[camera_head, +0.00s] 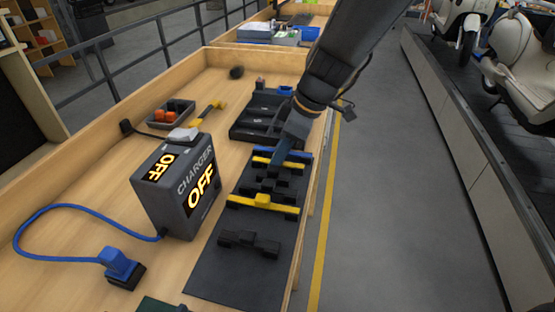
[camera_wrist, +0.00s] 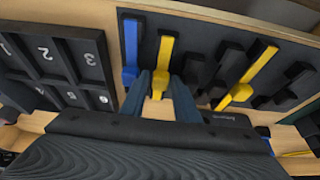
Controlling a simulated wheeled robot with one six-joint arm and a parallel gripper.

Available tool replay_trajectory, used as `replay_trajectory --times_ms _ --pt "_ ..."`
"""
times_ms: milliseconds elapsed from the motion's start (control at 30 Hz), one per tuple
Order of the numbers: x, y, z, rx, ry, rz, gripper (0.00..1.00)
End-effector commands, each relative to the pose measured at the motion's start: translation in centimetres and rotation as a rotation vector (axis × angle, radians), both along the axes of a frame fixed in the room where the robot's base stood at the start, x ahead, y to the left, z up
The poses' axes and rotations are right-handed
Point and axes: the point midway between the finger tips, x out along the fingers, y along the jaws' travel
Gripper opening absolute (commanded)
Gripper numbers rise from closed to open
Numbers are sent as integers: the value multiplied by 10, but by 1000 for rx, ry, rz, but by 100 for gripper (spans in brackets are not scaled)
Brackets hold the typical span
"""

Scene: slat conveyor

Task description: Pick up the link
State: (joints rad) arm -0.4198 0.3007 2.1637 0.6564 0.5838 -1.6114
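Several bar-shaped links lie across a dark mat (camera_head: 235,275): a blue link (camera_head: 290,153), a yellow link (camera_head: 262,161) just nearer, black pieces, another yellow link (camera_head: 262,203) and a black link (camera_head: 250,241). My gripper (camera_head: 277,160) is low over the mat's far end, by the blue link and the far yellow link. In the wrist view, my gripper's (camera_wrist: 162,84) fingers stand apart, with the yellow link's (camera_wrist: 165,55) near end showing between them. The blue link (camera_wrist: 130,45) is left of the fingers. I cannot tell whether the fingers touch the yellow link.
A black tray with numbered compartments (camera_wrist: 55,82) lies beside the mat, beyond it in the head view. A charger box (camera_head: 178,192) reading OFF stands left of the mat, with a blue cable and plug (camera_head: 118,264). The bench has raised wooden edges. A small bin (camera_head: 171,113) stands farther back.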

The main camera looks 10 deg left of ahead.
Motion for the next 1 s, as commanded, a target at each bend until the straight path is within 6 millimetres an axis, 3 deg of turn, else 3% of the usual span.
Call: replay_trajectory --times_ms 300,467,500,767,1000 --pt "0 2 -5 0 0 -1 28" --pt "0 2 -5 0 0 -1 1" --pt "0 2 -5 0 0 -1 0" --pt "1 2 -3 0 -1 0 0" --pt "2 2 29 3 -6 0 0"
